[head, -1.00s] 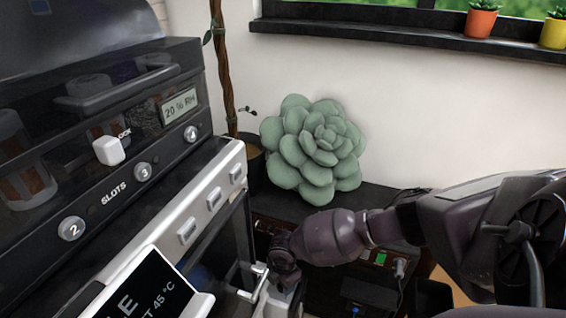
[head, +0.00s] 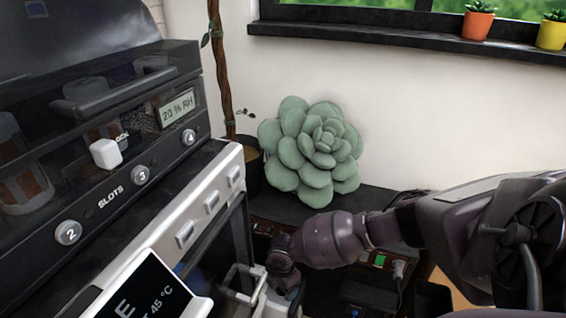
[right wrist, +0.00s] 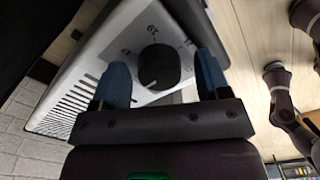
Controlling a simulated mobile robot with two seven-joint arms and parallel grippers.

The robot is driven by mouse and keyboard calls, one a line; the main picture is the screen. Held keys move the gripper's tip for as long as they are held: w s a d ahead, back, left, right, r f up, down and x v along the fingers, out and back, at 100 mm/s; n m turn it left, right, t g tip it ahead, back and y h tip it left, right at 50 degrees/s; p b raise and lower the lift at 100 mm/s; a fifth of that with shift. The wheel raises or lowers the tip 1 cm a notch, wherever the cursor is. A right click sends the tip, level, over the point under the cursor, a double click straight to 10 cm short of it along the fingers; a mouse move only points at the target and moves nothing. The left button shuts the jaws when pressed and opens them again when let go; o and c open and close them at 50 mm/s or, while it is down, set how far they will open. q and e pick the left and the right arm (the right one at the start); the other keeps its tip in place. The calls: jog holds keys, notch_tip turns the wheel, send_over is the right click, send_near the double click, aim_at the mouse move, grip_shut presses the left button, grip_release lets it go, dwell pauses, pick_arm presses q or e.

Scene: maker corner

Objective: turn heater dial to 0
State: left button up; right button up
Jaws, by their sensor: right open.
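In the right wrist view the heater (right wrist: 95,62) is a light grey box with a slotted side. Its round black dial (right wrist: 160,67) sits on the front panel, with small dark markings around it that I cannot read surely. My right gripper (right wrist: 162,59) is open, with one blue finger on each side of the dial. The dial lies between the fingers, and a gap shows on both sides. In the head view my right arm (head: 335,240) reaches in from the right and down beside the dark cabinet; the dial is not visible there. My left gripper is not in view.
In the head view a dark machine with numbered slot knobs (head: 68,233) fills the left. A large green succulent (head: 318,150) stands on a dark surface behind my right arm. A small screen (head: 150,290) is at the lower left. A window sill (head: 380,36) runs behind.

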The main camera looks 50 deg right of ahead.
jog(key=r, duration=0.2)
jog(key=r+p, duration=0.1)
jog(key=r, duration=0.1)
jog(key=r+p, duration=0.1)
jog(key=r, duration=0.1)
jog(key=shift+w+r, duration=0.1)
jog(key=shift+w, duration=0.15)
notch_tip(320, 180, up, 4)
jog(key=shift+s+f+p, duration=0.1)
jog(key=shift+f+p, duration=0.1)
jog(key=shift+p, duration=0.55)
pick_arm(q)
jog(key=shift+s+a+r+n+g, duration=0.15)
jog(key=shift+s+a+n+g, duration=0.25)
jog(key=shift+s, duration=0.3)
pick_arm(e)
jog(key=shift+s+r, duration=0.15)
jog(key=shift+r, duration=0.4)
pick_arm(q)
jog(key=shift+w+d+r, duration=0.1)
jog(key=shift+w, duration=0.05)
